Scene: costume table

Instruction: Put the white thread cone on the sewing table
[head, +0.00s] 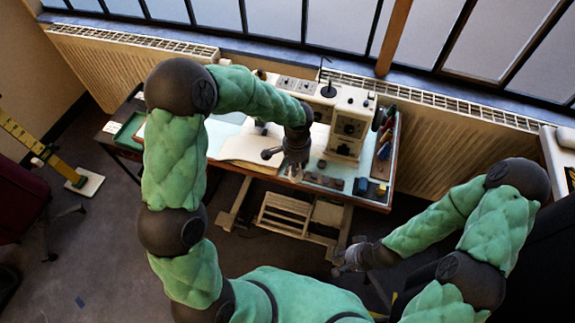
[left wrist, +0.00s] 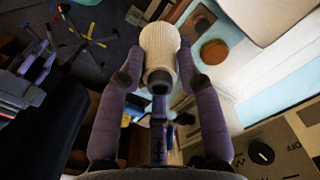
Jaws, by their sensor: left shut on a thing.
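In the head view my left gripper (head: 292,170) is over the front part of the sewing table (head: 216,134), left of the sewing machine. I cannot make out the cone there. Whether the cone touches the table is not clear. My right gripper (head: 345,262) is low, away from the table's front edge, with no object seen in it; its finger opening is too small to judge.
Small dark items (head: 368,187) lie near the front right edge, and coloured spools (head: 384,140) stand at the right. Radiators and windows are behind.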

